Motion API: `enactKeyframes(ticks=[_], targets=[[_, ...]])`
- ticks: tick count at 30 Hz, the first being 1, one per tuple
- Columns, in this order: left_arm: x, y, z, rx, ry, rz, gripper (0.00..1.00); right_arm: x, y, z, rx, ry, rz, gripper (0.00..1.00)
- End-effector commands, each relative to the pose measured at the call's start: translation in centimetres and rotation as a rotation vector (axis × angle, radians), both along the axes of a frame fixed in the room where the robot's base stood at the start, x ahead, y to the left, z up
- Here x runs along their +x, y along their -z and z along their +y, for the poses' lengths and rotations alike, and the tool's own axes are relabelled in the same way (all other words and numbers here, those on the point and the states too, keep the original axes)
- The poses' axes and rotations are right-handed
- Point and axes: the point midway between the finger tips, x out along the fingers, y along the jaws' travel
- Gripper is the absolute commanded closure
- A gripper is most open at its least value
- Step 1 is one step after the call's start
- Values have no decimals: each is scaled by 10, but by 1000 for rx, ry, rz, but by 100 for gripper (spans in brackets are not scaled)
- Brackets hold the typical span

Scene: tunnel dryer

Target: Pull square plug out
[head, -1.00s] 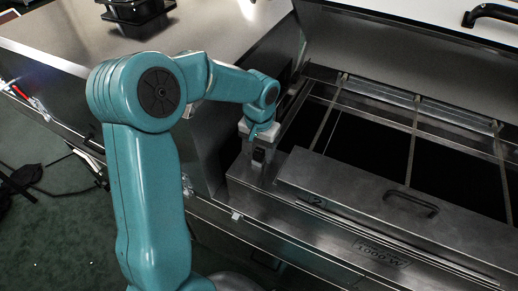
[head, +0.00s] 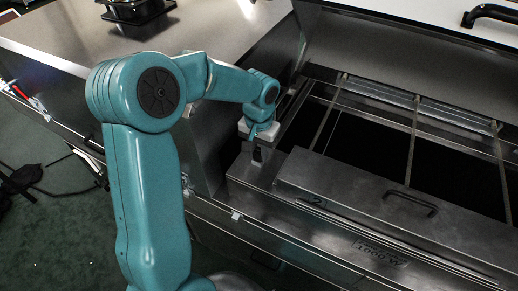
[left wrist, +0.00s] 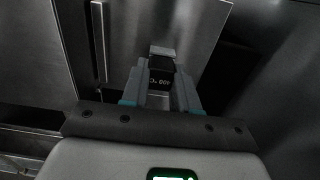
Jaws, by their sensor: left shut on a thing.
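My left gripper (head: 258,152) is over the left end of the metal dryer housing (head: 242,170). In the left wrist view the fingers (left wrist: 161,88) are shut on a small dark block, which I take for the square plug (left wrist: 161,72). It carries pale printed characters and has a lighter grey end beyond the fingertips. In the head view only a little dark shape shows at the fingers. I cannot tell whether the plug is still seated in the housing or clear of it. My right gripper is in neither view.
A steel wall (head: 205,140) stands close on the left. A black object (head: 138,8) sits on the worktop behind.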

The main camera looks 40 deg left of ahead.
Motion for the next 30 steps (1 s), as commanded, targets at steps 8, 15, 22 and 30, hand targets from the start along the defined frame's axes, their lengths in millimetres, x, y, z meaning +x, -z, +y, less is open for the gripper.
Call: enactKeyframes(ticks=[8, 15, 22, 30], targets=[[-1, -3, 0, -1, 0, 5, 100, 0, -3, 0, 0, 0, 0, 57], [-1, -7, 0, -1, 0, 3, 100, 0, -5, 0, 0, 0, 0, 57], [0, -10, 0, -1, 0, 2, 100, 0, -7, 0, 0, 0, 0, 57], [0, -11, 0, 0, 0, 1, 100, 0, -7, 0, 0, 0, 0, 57]])
